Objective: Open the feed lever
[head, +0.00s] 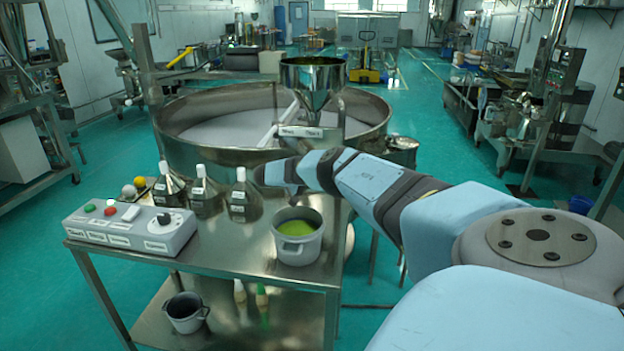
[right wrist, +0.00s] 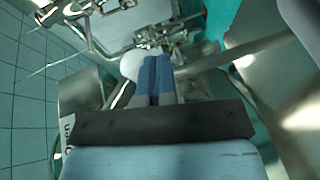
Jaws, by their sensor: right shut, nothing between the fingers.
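The feed hopper (head: 313,85), a steel funnel, stands above the rim of the large round sieve (head: 180,150). A white label plate (head: 300,131) with dark print is below the hopper. I cannot clearly make out the feed lever in the head view. My right gripper (head: 264,175) is in front of the sieve wall, beside the dark flasks. In the right wrist view its blue fingers (right wrist: 154,78) are together and empty. A pale rounded thing (right wrist: 131,64) shows just behind the fingertips; I cannot tell whether they touch it. My left gripper is not in view.
A steel cart (head: 225,260) in front holds a control box (head: 130,225), several white-capped flasks (head: 244,198) and a pot of green stuff (head: 298,236). My right arm passes close over the pot's right side. Open green floor lies to the left.

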